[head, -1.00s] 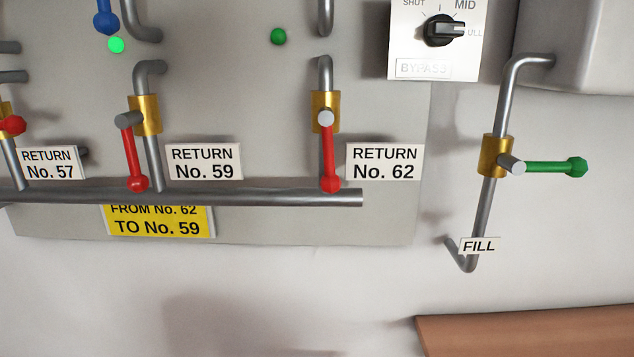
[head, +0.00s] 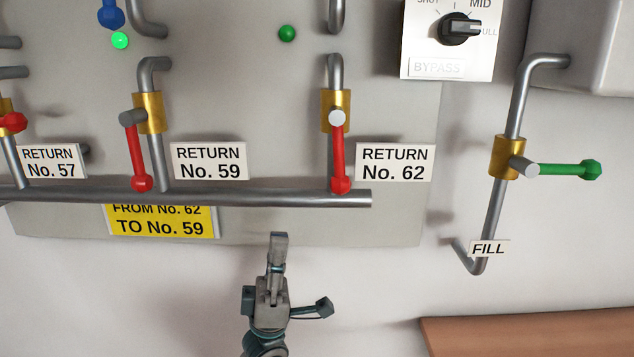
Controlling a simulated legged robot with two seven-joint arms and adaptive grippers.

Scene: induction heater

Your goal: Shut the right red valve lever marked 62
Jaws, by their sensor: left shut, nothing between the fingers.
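The red valve lever of RETURN No. 62 (head: 338,153) hangs straight down from its brass valve body (head: 336,108), in line with the vertical pipe. Its knob is in front of the horizontal pipe. The label RETURN No. 62 (head: 395,163) is to its right. My left gripper (head: 279,240) is in view at the bottom centre, pointing up. It is shut and empty, below and left of the lever's knob, apart from it. My right gripper is not in view.
A similar red lever (head: 139,155) hangs at RETURN No. 59. The horizontal pipe (head: 230,196) runs under the levers. A green FILL lever (head: 565,169) points right. The BYPASS dial (head: 460,28) is above. A brown surface (head: 540,335) is at the lower right.

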